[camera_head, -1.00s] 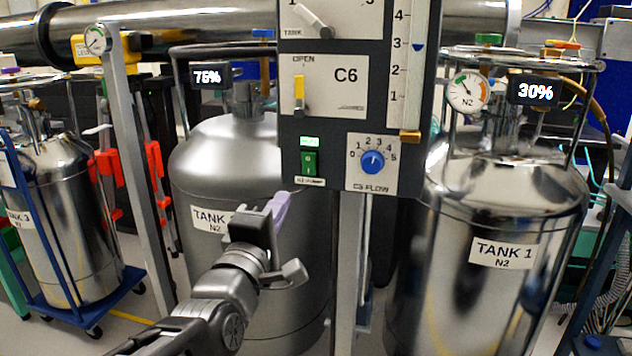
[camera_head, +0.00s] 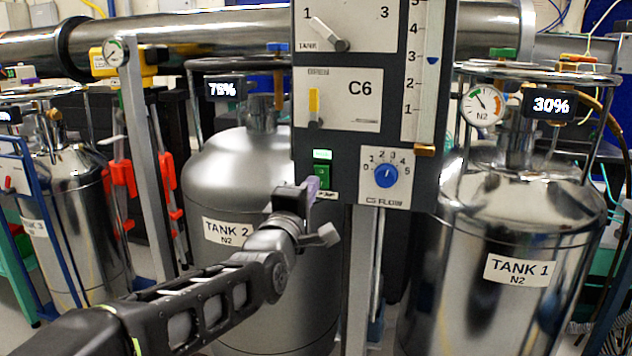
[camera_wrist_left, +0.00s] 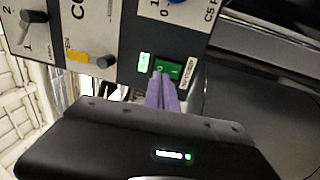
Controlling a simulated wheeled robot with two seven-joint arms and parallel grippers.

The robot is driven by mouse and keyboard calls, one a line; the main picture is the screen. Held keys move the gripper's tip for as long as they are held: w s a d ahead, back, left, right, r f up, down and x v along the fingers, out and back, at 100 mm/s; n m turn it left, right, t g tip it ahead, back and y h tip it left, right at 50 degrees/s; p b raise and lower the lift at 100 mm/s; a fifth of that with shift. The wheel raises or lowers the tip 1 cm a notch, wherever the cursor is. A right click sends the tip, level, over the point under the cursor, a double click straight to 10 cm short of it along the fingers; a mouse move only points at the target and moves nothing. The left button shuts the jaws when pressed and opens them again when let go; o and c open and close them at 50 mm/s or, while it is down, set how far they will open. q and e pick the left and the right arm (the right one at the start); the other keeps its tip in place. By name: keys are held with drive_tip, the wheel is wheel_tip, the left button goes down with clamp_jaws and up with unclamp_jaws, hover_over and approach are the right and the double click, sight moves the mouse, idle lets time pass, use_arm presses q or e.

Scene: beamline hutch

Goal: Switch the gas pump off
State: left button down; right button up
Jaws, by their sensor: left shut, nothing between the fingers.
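A green rocker switch (camera_head: 321,175) sits low on the left of the dark control panel (camera_head: 340,141), under a small lit green indicator (camera_head: 322,155). In the left wrist view the switch (camera_wrist_left: 168,69) is tilted, with the lit indicator (camera_wrist_left: 144,62) beside it. My left gripper (camera_head: 312,188) is shut and empty, with its purple fingertips at the lower left of the switch. In the left wrist view the fingertips (camera_wrist_left: 161,80) overlap the switch's edge; I cannot tell whether they touch it. My right gripper is out of view.
A blue flow knob (camera_head: 387,175) is right of the switch. A yellow lever (camera_head: 314,102) and a tank selector (camera_head: 329,35) are above. Tank 2 (camera_head: 240,170) stands behind my arm, and tank 1 (camera_head: 525,235) stands at right.

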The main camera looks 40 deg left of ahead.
sight(320, 171)
use_arm(q)
drive_tip(key=shift+x, duration=1.95)
drive_tip(key=shift+s, duration=0.1)
drive_tip(key=shift+w+r+p, duration=0.2)
drive_tip(key=shift+r+p, duration=0.15)
drive_tip(key=shift+p, duration=0.3)
drive_tip(key=shift+f+g, duration=0.15)
drive_tip(key=shift+g, duration=0.15)
drive_tip(key=shift+a, duration=0.1)
